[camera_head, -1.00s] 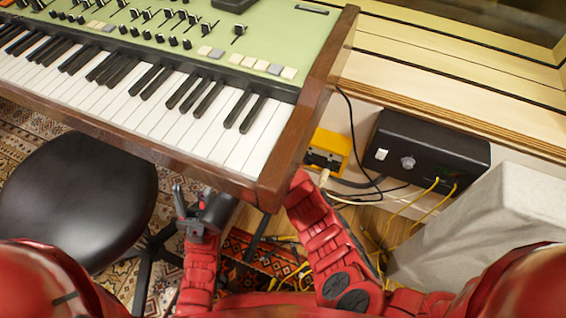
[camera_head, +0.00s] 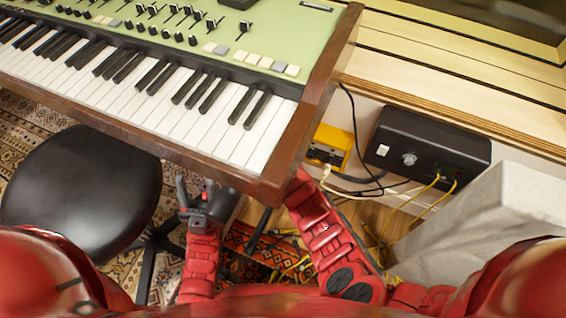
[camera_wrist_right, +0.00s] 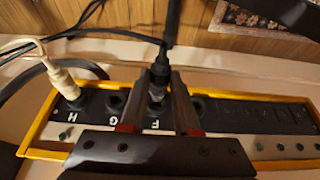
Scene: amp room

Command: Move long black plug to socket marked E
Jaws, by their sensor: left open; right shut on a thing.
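My right gripper (camera_wrist_right: 161,76) is shut on a black plug (camera_wrist_right: 159,66) above the yellow-edged socket panel (camera_wrist_right: 42,130). The plug is upright in the right wrist view, in line with the socket marked F; whether its tip is inside cannot be told. Labels H, G and F are readable from left to right; no E label is readable, and my right finger covers part of the panel beside F. In the head view the yellow box (camera_head: 329,147) shows beside the keyboard, and my right gripper is hidden under the keyboard's corner. My left gripper (camera_head: 194,188) is open and empty.
A white plug (camera_wrist_right: 68,82) sits in socket H. Black cables cross behind the panel. A black box (camera_head: 428,150) with yellow cables stands right of the yellow box. The keyboard (camera_head: 150,100) overhangs my right arm; a black stool (camera_head: 80,185) is at left.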

